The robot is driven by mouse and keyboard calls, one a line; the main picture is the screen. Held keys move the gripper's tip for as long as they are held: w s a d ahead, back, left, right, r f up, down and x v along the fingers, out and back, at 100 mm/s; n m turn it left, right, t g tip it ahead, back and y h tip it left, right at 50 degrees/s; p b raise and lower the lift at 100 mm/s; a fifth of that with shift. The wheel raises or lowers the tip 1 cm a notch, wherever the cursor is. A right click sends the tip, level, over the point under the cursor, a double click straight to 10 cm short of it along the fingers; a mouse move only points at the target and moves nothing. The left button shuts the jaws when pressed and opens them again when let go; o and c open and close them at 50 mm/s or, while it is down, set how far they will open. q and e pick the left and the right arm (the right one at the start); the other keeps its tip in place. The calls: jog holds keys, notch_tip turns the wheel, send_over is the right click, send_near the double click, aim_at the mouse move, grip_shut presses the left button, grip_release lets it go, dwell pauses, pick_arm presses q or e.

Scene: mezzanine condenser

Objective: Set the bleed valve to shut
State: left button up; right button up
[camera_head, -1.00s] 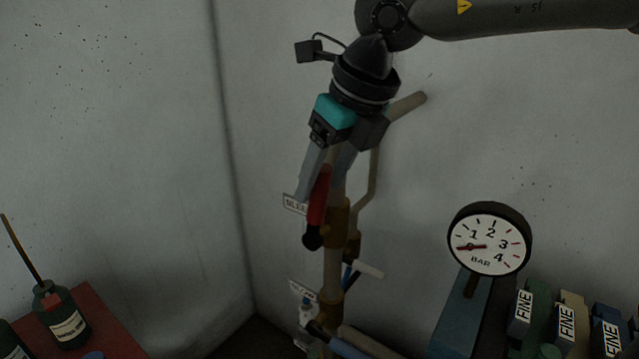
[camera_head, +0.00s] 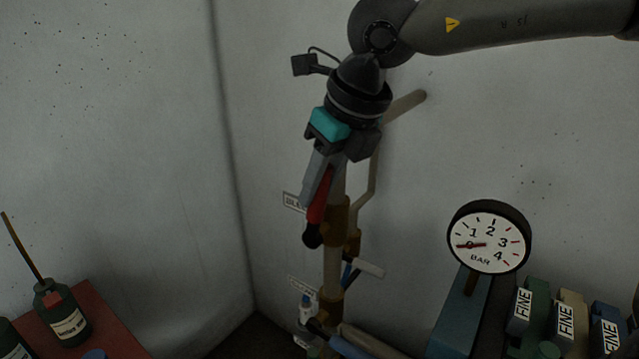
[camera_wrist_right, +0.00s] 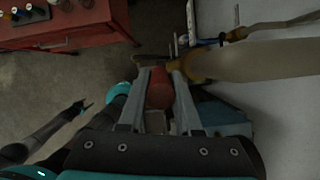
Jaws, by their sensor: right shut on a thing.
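The bleed valve's red lever (camera_head: 317,200) stands nearly upright, tilted a little, in front of the brass fitting (camera_head: 337,220) on the vertical pipe. A dark knob is at its lower end. A partly covered label (camera_head: 293,202) beside it starts with "BLE". My right gripper (camera_head: 318,187) comes from above and is shut on the red lever. In the right wrist view the red lever (camera_wrist_right: 160,88) sits between the two fingers. My left gripper (camera_wrist_right: 84,105) shows small at the left of that view, away from the valve; its jaws are unclear.
A pressure gauge (camera_head: 489,238) right of the pipe reads near 0 bar. A lower valve with a blue handle (camera_head: 350,346) is below. Several "FINE" blocks (camera_head: 565,325) stand at right. A red bench (camera_head: 110,325) with bottles is at left. Bare walls surround the corner.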

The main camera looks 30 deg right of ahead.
grip_shut()
dwell(0.7)
jog(key=shift+d, duration=0.1)
